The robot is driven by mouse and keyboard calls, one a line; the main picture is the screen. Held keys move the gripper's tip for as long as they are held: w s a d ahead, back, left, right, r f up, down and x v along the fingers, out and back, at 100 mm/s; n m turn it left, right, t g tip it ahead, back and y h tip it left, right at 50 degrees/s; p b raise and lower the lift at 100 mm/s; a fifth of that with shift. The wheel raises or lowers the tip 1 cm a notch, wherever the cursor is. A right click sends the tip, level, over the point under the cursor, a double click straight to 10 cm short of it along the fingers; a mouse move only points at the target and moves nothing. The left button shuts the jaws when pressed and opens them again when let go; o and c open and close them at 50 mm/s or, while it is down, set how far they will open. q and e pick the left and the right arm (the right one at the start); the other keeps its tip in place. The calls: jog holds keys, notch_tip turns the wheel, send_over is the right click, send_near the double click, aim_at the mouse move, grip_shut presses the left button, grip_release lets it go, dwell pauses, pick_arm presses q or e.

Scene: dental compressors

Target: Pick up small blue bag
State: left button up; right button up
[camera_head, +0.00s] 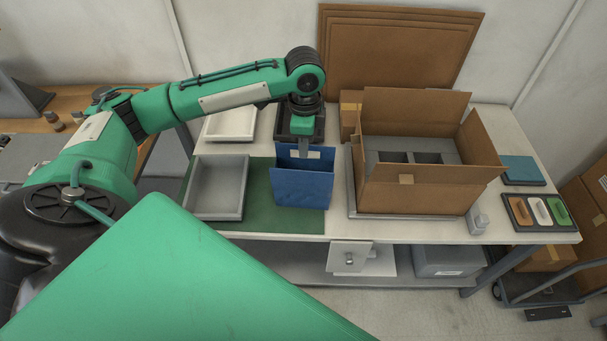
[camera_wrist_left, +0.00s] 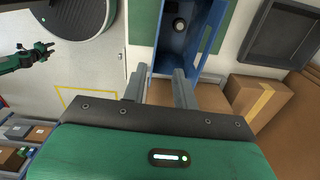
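The small blue bag (camera_head: 302,188) stands upright and open-topped on the table's front part, partly on a green mat. My left gripper (camera_head: 303,150) reaches down from above at the bag's mouth; its fingertips are partly hidden in the head view. In the left wrist view, the bag (camera_wrist_left: 165,60) is just beyond the fingers of my left gripper (camera_wrist_left: 159,78), which are spread apart. Whether they touch the bag is unclear.
A grey tray (camera_head: 217,188) stands left of the bag on the green mat (camera_head: 262,220). A black bin (camera_head: 287,132) is behind the bag. A large open cardboard box (camera_head: 415,190) stands close on the right. A white tray (camera_head: 230,125) is at the back left.

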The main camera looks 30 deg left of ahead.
aim_at(304, 175)
pick_arm(q)
jog(key=f+p, duration=0.1)
jog(key=f, duration=0.2)
jog(key=f+p, duration=0.1)
jog(key=f, duration=0.3)
jog(key=f+p, duration=0.1)
jog(key=f, duration=0.3)
jog(key=shift+s+d+f+p, duration=0.15)
jog(key=shift+s+f+p, duration=0.15)
jog(key=shift+s, duration=0.1)
jog(key=shift+f, duration=0.35)
grip_shut()
